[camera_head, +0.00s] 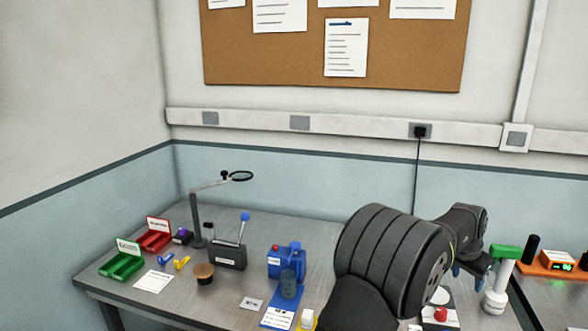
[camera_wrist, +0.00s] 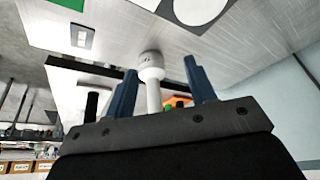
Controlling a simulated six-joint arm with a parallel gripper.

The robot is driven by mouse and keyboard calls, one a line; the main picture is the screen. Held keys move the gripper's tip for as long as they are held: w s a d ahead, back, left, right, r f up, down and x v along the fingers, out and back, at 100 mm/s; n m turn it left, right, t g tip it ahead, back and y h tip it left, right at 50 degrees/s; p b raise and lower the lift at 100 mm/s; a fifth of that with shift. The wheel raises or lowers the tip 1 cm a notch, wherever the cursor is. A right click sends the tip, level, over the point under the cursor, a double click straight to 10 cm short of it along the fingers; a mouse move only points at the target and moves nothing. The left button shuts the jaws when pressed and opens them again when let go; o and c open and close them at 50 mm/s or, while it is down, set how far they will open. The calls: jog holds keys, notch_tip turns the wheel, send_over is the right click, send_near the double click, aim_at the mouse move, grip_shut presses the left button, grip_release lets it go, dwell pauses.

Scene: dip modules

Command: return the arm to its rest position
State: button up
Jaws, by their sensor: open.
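My gripper (camera_head: 468,270) is at the right of the head view, raised above the bench, with my dark arm reaching up from the bottom edge. In the wrist view my gripper (camera_wrist: 160,82) shows two blue fingers spread apart with nothing held between them. A white stand (camera_wrist: 151,70) appears between the fingers, beyond them. In the head view a white, green-topped device (camera_head: 497,290) stands just right of my gripper.
The grey bench (camera_head: 140,295) holds a green bin (camera_head: 121,264), a red bin (camera_head: 153,240), a magnifier stand (camera_head: 196,220), a blue device (camera_head: 287,262) and a brown cup (camera_head: 203,273). An orange device (camera_head: 556,262) is far right. My arm hides part of the bench.

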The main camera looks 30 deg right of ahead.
jog(key=shift+w+d+f, duration=0.1)
jog(key=shift+w+f, duration=0.25)
jog(key=shift+w, duration=0.25)
jog(key=shift+w+d+f, duration=0.1)
jog(key=shift+w+f, duration=0.25)
jog(key=shift+w, duration=0.25)
jog(key=s+a+r, duration=0.1)
jog(key=s+r, duration=0.3)
jog(key=s, duration=0.3)
jog(key=w+a+m+g, duration=0.1)
jog(key=w+a+m, duration=0.3)
jog(key=w+a, duration=0.1)
jog(key=shift+w+f+g, duration=0.15)
jog(key=shift+w+g, duration=0.15)
jog(key=shift+w, duration=0.55)
jog(key=shift+s, duration=0.1)
